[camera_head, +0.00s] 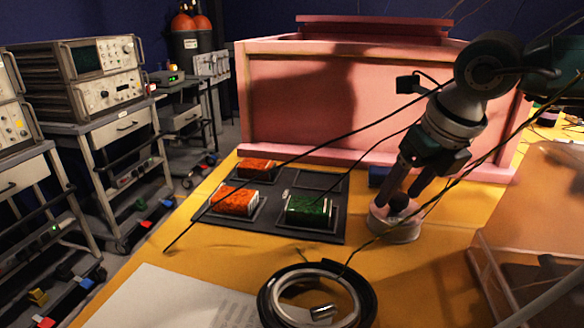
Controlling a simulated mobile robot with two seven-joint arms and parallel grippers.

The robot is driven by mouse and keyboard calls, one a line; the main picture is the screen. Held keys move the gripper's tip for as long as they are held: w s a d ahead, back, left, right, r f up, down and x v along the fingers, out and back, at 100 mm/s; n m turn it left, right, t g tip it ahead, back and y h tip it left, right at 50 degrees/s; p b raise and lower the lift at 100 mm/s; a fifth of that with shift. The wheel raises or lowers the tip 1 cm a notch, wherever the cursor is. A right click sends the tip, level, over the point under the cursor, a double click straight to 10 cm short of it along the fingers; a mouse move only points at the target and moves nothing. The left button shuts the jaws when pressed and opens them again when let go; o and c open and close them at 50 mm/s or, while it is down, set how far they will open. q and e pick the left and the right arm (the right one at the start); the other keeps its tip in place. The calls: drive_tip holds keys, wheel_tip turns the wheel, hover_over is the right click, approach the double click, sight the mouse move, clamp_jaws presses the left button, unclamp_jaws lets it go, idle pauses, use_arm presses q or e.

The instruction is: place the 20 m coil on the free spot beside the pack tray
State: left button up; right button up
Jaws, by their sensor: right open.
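A black cable coil (268,301) lies on the orange table at the front, cut off by the bottom edge. A metal connector (322,311) lies inside its ring; I cannot read a length on it. The dark pack tray (334,234) lies left of centre, with two orange packs (236,201) and a green pack (307,209) in its recesses. Its back-right recess looks empty. My right gripper (401,203) is open and points down over a low round grey piece (396,230), right of the tray. Whether its fingers touch that piece is unclear. My left gripper is out of view.
A clear-sided box (530,200) stands at the right. A white sheet (165,300) lies front left. A small blue object (378,176) sits behind my right gripper. Thin dark cables cross the view. Bare table shows between coil and tray.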

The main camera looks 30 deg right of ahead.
drive_tip(key=shift+r, duration=0.1)
drive_tip(key=v, duration=1.2)
drive_tip(key=shift+a, duration=0.1)
